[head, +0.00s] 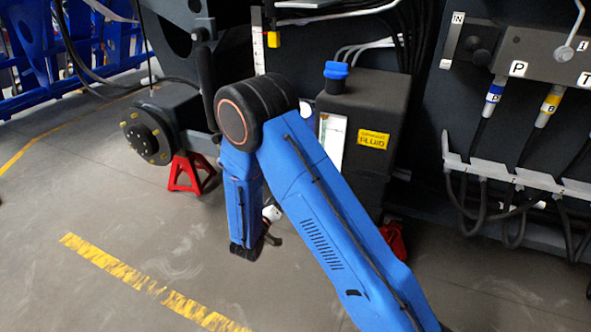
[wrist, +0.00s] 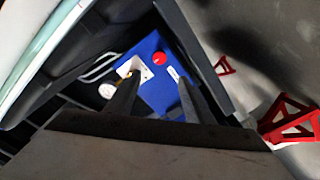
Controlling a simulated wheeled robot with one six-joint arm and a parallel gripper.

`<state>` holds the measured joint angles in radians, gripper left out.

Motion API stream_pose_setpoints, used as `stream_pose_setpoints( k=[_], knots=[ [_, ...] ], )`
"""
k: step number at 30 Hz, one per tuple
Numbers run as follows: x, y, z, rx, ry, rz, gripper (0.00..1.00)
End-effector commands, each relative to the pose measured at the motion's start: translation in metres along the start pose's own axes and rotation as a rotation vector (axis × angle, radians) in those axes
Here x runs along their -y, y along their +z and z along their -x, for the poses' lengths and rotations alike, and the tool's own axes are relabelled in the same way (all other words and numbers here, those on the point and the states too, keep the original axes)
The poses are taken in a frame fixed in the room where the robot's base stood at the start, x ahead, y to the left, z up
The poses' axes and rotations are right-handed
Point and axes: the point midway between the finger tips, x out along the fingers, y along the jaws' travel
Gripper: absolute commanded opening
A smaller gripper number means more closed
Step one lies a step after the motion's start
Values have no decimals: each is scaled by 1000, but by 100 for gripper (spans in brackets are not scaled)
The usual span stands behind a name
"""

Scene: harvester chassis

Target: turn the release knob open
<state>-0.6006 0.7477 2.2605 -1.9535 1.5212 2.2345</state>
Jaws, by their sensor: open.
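In the wrist view a blue panel (wrist: 151,91) carries a round red knob (wrist: 159,59) and a white plate (wrist: 134,71) with a small yellow part on it. Neither is readably labelled, so I cannot tell for certain which is the release knob. My gripper (wrist: 157,84) is open, its two dark fingers spread in front of the panel. The red knob shows beyond the fingertips, apart from them, with nothing between the jaws that I can make out. In the head view my blue arm bends downward and hides the panel and the fingertips.
A round white gauge (wrist: 107,91) sits left of the panel, inside dark walls. Red stands (wrist: 290,122) are on the floor at right.

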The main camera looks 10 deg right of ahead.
Motion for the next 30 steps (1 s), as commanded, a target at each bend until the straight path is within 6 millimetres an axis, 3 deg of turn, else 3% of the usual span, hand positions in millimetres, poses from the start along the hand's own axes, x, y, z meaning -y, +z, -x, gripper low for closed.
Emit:
stream_pose_setpoints(
  k=[21, 30],
  knots=[
    [-2, 1, -123, 4, 4, 0, 48],
    [-1, 1, -158, 3, 2, 1, 48]
  ],
)
